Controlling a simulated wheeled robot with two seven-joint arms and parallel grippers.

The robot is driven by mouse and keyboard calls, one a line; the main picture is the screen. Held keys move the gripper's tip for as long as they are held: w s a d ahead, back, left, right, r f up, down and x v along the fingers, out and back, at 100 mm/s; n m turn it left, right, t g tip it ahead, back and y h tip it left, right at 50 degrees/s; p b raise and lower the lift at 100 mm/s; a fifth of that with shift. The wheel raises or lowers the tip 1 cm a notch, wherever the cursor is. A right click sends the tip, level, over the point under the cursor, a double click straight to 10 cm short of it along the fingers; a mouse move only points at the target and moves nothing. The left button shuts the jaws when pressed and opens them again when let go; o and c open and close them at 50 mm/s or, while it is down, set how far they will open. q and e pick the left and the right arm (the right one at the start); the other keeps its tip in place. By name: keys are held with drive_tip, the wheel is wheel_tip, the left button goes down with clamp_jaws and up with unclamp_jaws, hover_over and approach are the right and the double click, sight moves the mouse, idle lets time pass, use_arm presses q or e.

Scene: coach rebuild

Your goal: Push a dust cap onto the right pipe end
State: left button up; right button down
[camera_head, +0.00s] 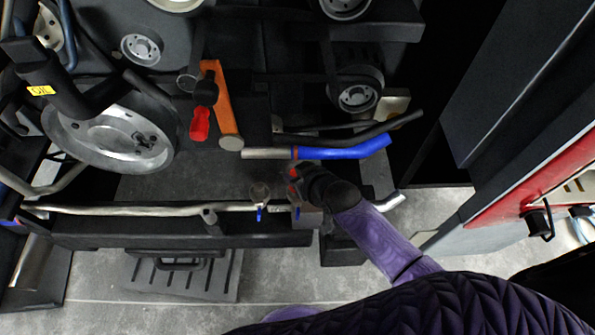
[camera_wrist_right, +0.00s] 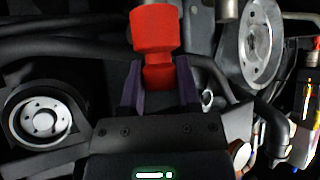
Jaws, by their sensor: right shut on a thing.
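My right gripper (camera_head: 294,181) is in the middle of the head view, beside the silver end of the blue pipe (camera_head: 345,149). In the right wrist view its purple fingers (camera_wrist_right: 160,92) are shut on a red dust cap (camera_wrist_right: 155,38), whose wide part points away from the gripper. In the head view only small red patches show at the fingertips. A grey pipe end (camera_wrist_right: 228,9) shows at the top of the wrist view, right of the cap and apart from it. I cannot tell which pipe it belongs to. My left gripper is not in view.
A red piece (camera_head: 199,124) and an orange pipe (camera_head: 222,100) with a silver end lie left of my gripper. A long silver rail (camera_head: 130,210) runs along the front edge. Large pulleys (camera_head: 108,133) crowd the left. A red-fronted cabinet (camera_head: 530,190) stands right.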

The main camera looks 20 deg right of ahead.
drive_tip(key=shift+f, duration=0.1)
idle(0.4)
drive_tip(key=shift+f, duration=0.15)
drive_tip(key=shift+f, duration=0.25)
idle(0.3)
drive_tip(key=shift+f, duration=0.1)
drive_tip(key=shift+f+b, duration=0.5)
drive_tip(key=shift+b, duration=0.05)
drive_tip(key=shift+f, duration=0.1)
drive_tip(key=shift+f+b, duration=0.4)
drive_tip(key=shift+f, duration=0.1)
drive_tip(key=shift+f+b, duration=0.35)
drive_tip(key=shift+f, duration=0.2)
idle(0.4)
